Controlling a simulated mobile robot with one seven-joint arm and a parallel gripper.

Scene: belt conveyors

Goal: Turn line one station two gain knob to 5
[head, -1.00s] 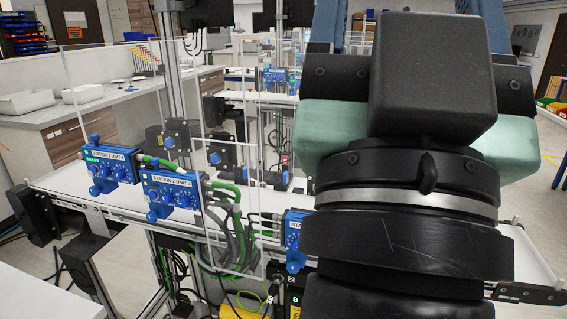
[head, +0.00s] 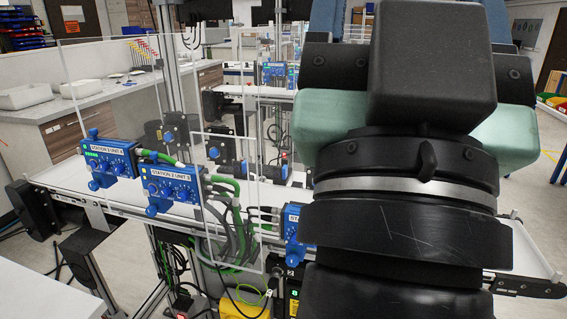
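Two blue control boxes with knobs are on the near side of the belt conveyor at left in the head view. One is labelled Station 2 Unit 4 (head: 107,160), the other Station 2 Unit 3 (head: 172,186). A third blue box (head: 291,222) is mostly hidden behind my arm; only the start of its label shows. The knob markings are too small to read. My arm fills the right of the view. My gripper's fingertips do not show.
A white belt conveyor (head: 75,179) runs behind the boxes. A clear panel (head: 235,240) stands between the middle and right boxes, with green and grey cables (head: 232,215) near it. A grey counter (head: 60,112) stands at back left.

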